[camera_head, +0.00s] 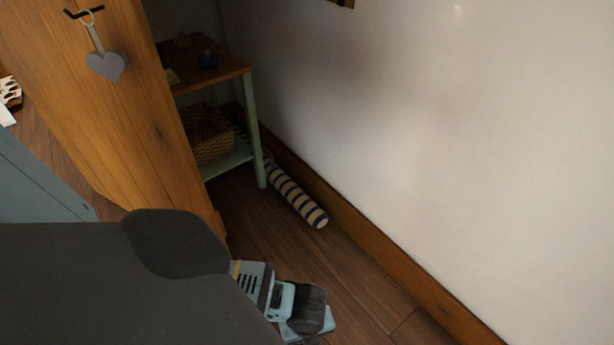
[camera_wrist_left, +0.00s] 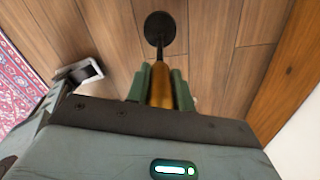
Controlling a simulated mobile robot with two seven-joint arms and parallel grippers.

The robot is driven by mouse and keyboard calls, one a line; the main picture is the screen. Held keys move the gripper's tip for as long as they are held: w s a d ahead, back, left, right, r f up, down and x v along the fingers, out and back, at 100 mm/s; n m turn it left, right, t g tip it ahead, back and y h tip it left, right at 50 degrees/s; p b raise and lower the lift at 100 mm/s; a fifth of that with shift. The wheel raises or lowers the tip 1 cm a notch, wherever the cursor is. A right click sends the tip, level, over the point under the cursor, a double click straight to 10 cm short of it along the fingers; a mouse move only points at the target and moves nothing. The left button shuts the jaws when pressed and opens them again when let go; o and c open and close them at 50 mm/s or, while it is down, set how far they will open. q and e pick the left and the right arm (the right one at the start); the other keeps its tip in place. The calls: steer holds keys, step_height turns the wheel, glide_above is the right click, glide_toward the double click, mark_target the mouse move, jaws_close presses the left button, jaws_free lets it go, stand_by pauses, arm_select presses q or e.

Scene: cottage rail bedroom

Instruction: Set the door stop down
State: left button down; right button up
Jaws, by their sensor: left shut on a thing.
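In the left wrist view, the door stop (camera_wrist_left: 161,88) is a brass-coloured rod with a round dark disc at its far end. My left gripper (camera_wrist_left: 160,80) has its two green fingers shut on either side of the rod. The disc shows against the plank floor; I cannot tell whether it touches the boards. In the head view my left arm comes in from the left and ends at the lower middle, where the fingers and the door stop cannot be made out. My right gripper is in neither view.
A striped roll (camera_head: 296,198) lies on the floor along the wall skirting (camera_head: 355,232). Behind it stands a green-legged shelf table (camera_head: 262,150) with a wicker basket (camera_head: 210,137). A wooden panel (camera_head: 120,110) with a hanging heart stands left. A red rug (camera_wrist_left: 30,55) lies left in the wrist view.

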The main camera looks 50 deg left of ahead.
arm_select(q)
steer(key=shift+s+d+r, duration=0.1)
steer(key=shift+d, duration=0.15)
